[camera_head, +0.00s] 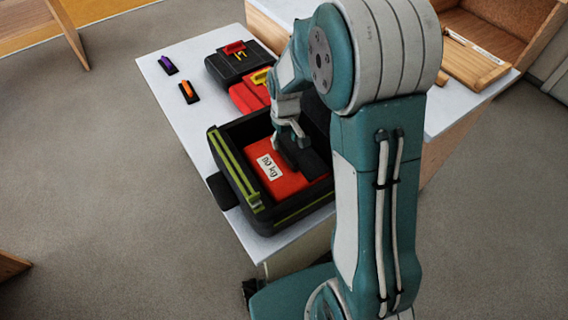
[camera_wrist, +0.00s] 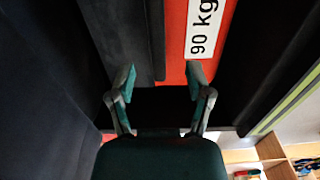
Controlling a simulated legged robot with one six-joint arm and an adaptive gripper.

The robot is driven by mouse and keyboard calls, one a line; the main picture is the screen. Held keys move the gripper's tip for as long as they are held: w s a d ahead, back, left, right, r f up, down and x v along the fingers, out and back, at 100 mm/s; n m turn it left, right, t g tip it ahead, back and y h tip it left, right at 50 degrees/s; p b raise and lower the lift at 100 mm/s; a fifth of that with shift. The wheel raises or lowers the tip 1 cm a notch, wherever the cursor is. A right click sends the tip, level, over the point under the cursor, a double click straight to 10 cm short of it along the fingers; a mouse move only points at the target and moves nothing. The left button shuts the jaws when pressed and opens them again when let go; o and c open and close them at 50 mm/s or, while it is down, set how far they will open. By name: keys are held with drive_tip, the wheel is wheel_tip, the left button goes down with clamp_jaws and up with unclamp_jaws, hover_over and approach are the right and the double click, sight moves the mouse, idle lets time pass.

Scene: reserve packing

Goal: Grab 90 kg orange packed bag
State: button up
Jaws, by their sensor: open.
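The orange-red packed bag (camera_head: 285,184) with a white "90 kg" label lies inside an open black crate (camera_head: 230,175) with a yellow-green edge strip. A black block-like part (camera_head: 310,162) sits on or against the bag's right side. My gripper (camera_head: 287,138) reaches down into the crate over the far part of the bag. In the wrist view its two fingers (camera_wrist: 162,76) are spread with nothing gripped between them. The label and orange surface of the bag (camera_wrist: 174,60) show just beyond the fingertips. Contact cannot be told. My arm hides the crate's right side.
The crate stands on a white table (camera_head: 165,100). Behind it are a red bag with a yellow handle (camera_head: 246,96) and a black case (camera_head: 228,68) with a red top piece. Small purple (camera_head: 168,65) and orange (camera_head: 188,92) items lie left. A wooden tray (camera_head: 474,62) is at right.

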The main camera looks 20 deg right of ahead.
sight(286, 150)
drive_tip(key=f, duration=0.4)
drive_tip(key=shift+s+d, duration=0.1)
drive_tip(key=shift+d, duration=0.3)
drive_tip(key=shift+a+f, duration=0.2)
drive_tip(key=shift+f, duration=0.3)
drive_tip(key=shift+a, duration=0.2)
drive_tip(key=shift+d, duration=0.1)
clamp_jaws()
drive_tip(key=shift+d, duration=0.1)
